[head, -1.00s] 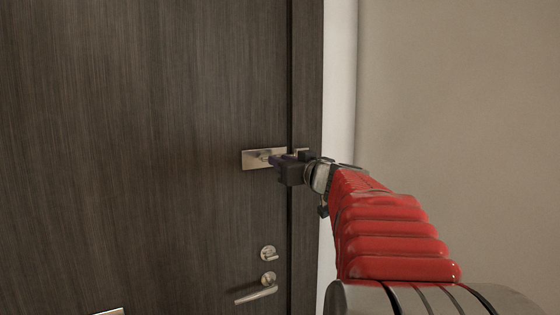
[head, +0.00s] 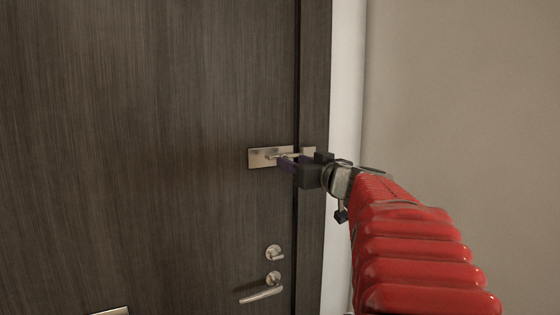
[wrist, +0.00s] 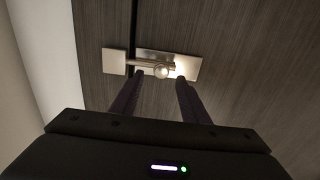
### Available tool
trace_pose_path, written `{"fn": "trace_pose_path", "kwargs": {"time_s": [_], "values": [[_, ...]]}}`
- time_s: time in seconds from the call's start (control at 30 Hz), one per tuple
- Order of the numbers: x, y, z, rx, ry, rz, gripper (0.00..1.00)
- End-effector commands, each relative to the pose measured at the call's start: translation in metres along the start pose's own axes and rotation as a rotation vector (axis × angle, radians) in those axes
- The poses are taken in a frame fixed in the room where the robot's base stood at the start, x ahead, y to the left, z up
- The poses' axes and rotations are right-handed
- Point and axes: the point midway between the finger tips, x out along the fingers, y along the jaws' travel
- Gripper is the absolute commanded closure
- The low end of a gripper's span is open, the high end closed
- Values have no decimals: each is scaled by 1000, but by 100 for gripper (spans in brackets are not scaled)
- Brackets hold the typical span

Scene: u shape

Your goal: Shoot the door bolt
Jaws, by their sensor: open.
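The door bolt (head: 285,156) is a metal rod lying level on a metal plate (head: 256,159) near the door's right edge. In the wrist view the rod (wrist: 146,63) spans the dark door gap, from the smaller frame plate (wrist: 114,61) to a round knob (wrist: 162,72) in front of the door plate (wrist: 190,66). My gripper (wrist: 161,77) is open. Its two dark fingers point at the bolt, and the knob appears between the fingertips; contact cannot be told. In the head view my gripper (head: 284,163) covers part of the bolt and of the gap.
The dark wood door (head: 150,120) looks closed against its frame (head: 313,80). A round lock (head: 275,253) and a lever handle (head: 263,294) sit below the bolt. A metal piece (head: 112,311) shows at the bottom. A beige wall (head: 460,90) stands to the right.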

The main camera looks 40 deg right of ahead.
Motion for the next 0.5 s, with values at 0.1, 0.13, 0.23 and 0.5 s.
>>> {"fn": "trace_pose_path", "kwargs": {"time_s": [0.1, 0.13, 0.23, 0.5], "values": [[-20, 0, -1, -2, 1, 3, 59], [-25, 0, -1, -2, 0, 4, 59], [-42, 0, -1, -3, 1, 4, 59], [-84, 0, 0, -3, 0, 6, 59]]}}
